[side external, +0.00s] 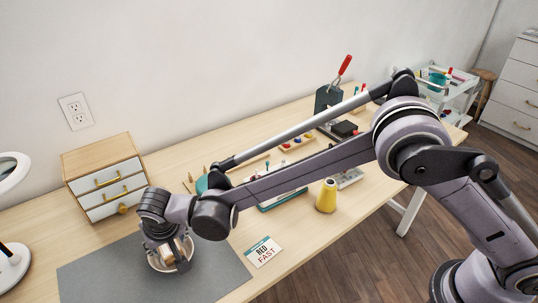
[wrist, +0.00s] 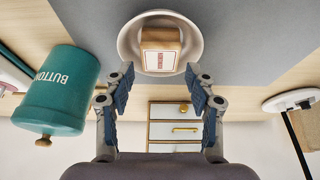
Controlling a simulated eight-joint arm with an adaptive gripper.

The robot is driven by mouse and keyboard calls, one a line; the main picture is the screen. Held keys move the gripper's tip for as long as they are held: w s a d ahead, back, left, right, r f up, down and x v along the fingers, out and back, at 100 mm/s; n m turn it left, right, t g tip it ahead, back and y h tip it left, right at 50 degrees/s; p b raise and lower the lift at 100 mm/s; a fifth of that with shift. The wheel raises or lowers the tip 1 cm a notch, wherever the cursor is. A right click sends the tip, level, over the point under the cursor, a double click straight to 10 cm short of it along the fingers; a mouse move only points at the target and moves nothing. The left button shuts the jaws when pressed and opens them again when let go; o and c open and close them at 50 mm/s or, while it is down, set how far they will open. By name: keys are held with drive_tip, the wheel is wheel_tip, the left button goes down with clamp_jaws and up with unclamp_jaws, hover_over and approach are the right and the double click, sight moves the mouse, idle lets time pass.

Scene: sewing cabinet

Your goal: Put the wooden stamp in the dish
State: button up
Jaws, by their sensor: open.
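The wooden stamp (wrist: 160,50), a tan block with a white and red label, sits inside the round white dish (wrist: 124,45) in the wrist view. The dish (side external: 153,264) rests on the grey mat in the side view, partly hidden by my gripper. My gripper (wrist: 159,76) is open, its two fingers apart with nothing between the tips in the wrist view. In the side view my gripper (side external: 170,261) is low over the dish, and it covers much of the stamp. Whether a finger touches the dish cannot be told.
A small drawer cabinet (side external: 104,178) stands behind the mat (side external: 90,268). A teal button jar (wrist: 57,92) is beside my gripper. A lamp (side external: 10,262) stands at left.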

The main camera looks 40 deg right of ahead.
drive_tip(key=v, duration=0.6)
drive_tip(key=s+d+r, duration=0.1)
drive_tip(key=d+r, duration=0.5)
drive_tip(key=d, duration=0.6)
drive_tip(key=s+d+r, duration=0.2)
drive_tip(key=d+r, duration=0.4)
drive_tip(key=d, duration=0.7)
drive_tip(key=s+d+f+t, duration=0.2)
drive_tip(key=s+d, duration=1.2)
drive_tip(key=d, duration=0.2)
drive_tip(key=shift+f+t, duration=0.15)
drive_tip(key=shift+t, duration=0.15)
